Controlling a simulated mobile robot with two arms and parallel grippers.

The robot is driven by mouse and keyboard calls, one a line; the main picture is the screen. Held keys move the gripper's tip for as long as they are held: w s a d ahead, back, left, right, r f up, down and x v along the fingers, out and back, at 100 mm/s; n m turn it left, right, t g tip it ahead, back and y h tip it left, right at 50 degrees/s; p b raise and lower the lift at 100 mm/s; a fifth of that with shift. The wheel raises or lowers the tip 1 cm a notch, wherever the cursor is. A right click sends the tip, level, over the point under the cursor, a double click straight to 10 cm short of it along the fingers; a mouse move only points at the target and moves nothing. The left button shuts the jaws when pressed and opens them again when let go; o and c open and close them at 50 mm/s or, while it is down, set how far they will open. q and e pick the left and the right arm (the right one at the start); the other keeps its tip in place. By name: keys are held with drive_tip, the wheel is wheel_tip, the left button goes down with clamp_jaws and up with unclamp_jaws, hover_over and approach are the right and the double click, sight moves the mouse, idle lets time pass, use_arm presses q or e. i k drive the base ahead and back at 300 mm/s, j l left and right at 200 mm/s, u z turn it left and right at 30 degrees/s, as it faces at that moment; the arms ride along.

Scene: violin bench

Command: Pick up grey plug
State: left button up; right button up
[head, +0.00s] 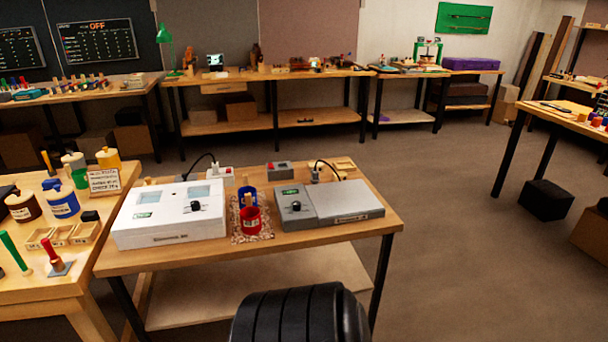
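A small grey plug (315,174) stands near the back edge of the middle bench, behind the grey flat box (345,203). A black cable arcs from its top to the right, toward the back of that box. The plug is small in the picture, and I cannot tell whether it sits in a socket. Neither of my grippers is in view.
A side bench with jars adjoins at left. Open floor lies right.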

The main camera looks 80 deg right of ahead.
sight(314, 179)
drive_tip(key=z, duration=2.85)
drive_tip(key=i+l+u, duration=0.1)
drive_tip(key=i+u, duration=0.3)
drive_tip(key=i, duration=0.65)
